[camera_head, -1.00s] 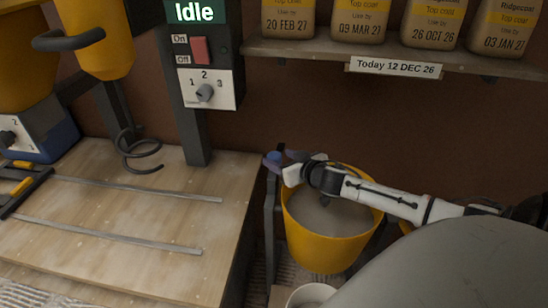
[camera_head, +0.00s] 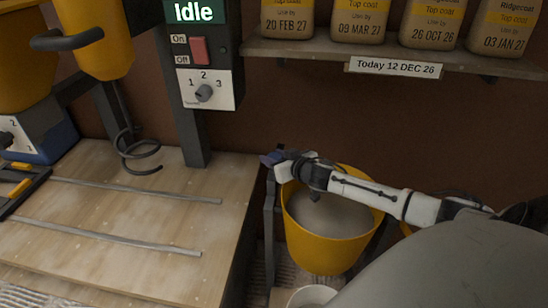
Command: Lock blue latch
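The blue latch (camera_head: 269,159) sits at the top of a dark upright post (camera_head: 269,215), at the left of the yellow bucket. My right gripper (camera_head: 277,161) is at the latch, over the bucket's left rim, with its arm coming in from the right. Its fingers are small and partly hidden, so I cannot tell whether they are closed on the latch. The yellow bucket (camera_head: 320,250) stands in the frame and holds grey material (camera_head: 325,215). My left gripper is not in view.
A wooden bench (camera_head: 120,220) with metal rails lies at left. A control post shows an "Idle" screen (camera_head: 194,11), a red switch (camera_head: 199,50) and a dial (camera_head: 204,92). A shelf (camera_head: 400,54) holds several dated bags. A white container (camera_head: 311,296) is at the bottom.

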